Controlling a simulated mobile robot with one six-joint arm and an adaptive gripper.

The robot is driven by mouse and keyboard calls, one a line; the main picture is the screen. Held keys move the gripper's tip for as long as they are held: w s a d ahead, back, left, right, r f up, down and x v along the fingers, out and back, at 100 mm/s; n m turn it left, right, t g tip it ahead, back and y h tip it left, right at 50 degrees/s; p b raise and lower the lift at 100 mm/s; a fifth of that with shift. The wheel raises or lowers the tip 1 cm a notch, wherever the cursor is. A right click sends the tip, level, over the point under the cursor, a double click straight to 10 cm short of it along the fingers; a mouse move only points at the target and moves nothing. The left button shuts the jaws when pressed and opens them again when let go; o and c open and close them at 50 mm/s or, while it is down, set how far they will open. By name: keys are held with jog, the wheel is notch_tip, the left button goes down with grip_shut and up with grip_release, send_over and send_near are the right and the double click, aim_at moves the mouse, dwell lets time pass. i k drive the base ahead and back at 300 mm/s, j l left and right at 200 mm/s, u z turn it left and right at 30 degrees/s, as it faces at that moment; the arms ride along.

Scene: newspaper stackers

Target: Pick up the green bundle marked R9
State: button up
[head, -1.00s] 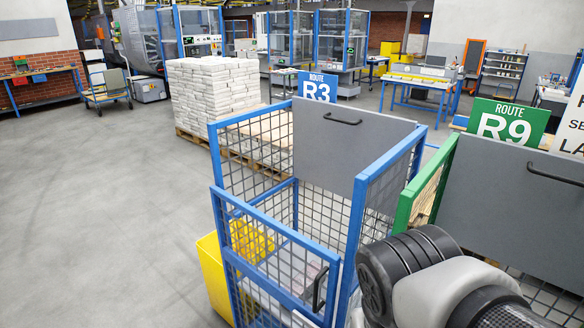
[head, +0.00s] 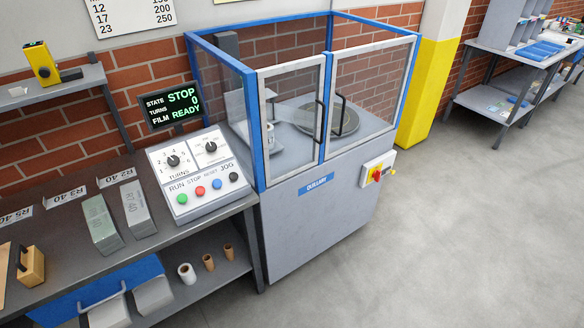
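A pale green bundle (head: 102,222) lies on the dark workbench (head: 158,243) at the left. Any marking on it is too small to read. A grey bundle (head: 136,208) lies close beside it on the right, with lettering that looks like R7 40. My gripper is not in view.
Cards reading R5 40, R3 40 (head: 66,197) and R2 40 stand along the bench. A control box (head: 197,172) with knobs and coloured buttons sits right of the bundles, under a STOP display (head: 170,106). A caged turntable machine (head: 318,215) adjoins the bench. Floor (head: 450,240) at right is clear.

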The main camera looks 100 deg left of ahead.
aim_at(106, 235)
jog(key=u, duration=4.35)
jog(key=i+u, duration=0.2)
jog(key=u, duration=0.15)
jog(key=i+u, duration=0.1)
jog(key=i, duration=0.5)
jog(key=i+u, duration=0.15)
jog(key=i, duration=0.45)
jog(key=i+l+u, duration=0.1)
jog(key=i, duration=0.45)
